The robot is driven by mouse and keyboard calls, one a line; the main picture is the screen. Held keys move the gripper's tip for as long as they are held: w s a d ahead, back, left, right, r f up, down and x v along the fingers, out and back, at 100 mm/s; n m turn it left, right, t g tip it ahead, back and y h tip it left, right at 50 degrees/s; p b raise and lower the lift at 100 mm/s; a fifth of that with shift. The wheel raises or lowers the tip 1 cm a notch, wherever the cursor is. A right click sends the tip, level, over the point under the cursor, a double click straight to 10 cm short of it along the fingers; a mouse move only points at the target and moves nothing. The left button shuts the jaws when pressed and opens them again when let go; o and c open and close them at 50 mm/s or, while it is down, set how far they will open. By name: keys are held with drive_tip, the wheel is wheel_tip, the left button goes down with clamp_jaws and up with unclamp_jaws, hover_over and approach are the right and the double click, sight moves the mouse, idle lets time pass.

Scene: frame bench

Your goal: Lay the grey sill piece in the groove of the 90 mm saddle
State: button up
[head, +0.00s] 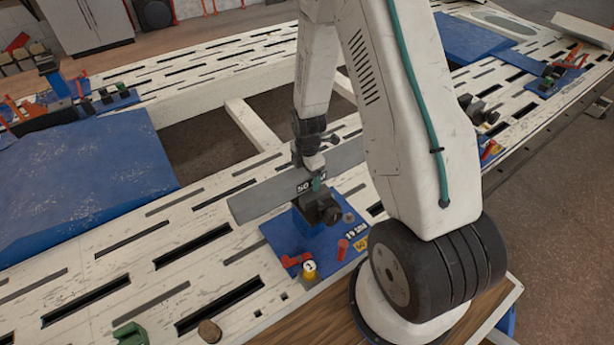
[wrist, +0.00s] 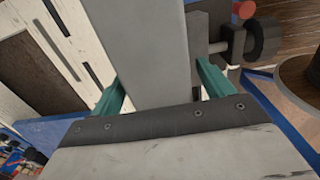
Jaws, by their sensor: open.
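The grey sill piece (head: 262,195) is a long flat bar standing on edge above a dark saddle block (head: 318,207) on a blue base plate (head: 290,238). I cannot tell whether its lower edge sits in the groove. A dark label on the near side of the bar seems to start with "50"; my gripper partly covers it. My gripper (head: 316,180) is open at the bar's middle. In the wrist view the bar (wrist: 145,45) runs between my gripper's two teal fingers (wrist: 160,85), with a gap at least on the right.
Red pieces and a yellow-capped knob (head: 310,270) sit on the blue base plate. A green block (head: 131,334) and a round wooden piece (head: 210,331) lie on the slotted bench (head: 60,270). A blue sheet (head: 80,180) lies left. Other blue fixtures stand farther off.

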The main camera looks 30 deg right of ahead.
drive_tip(key=shift+f, duration=0.3)
drive_tip(key=c, duration=1.7)
drive_tip(key=shift+w, duration=0.1)
clamp_jaws()
drive_tip(key=shift+r, duration=0.1)
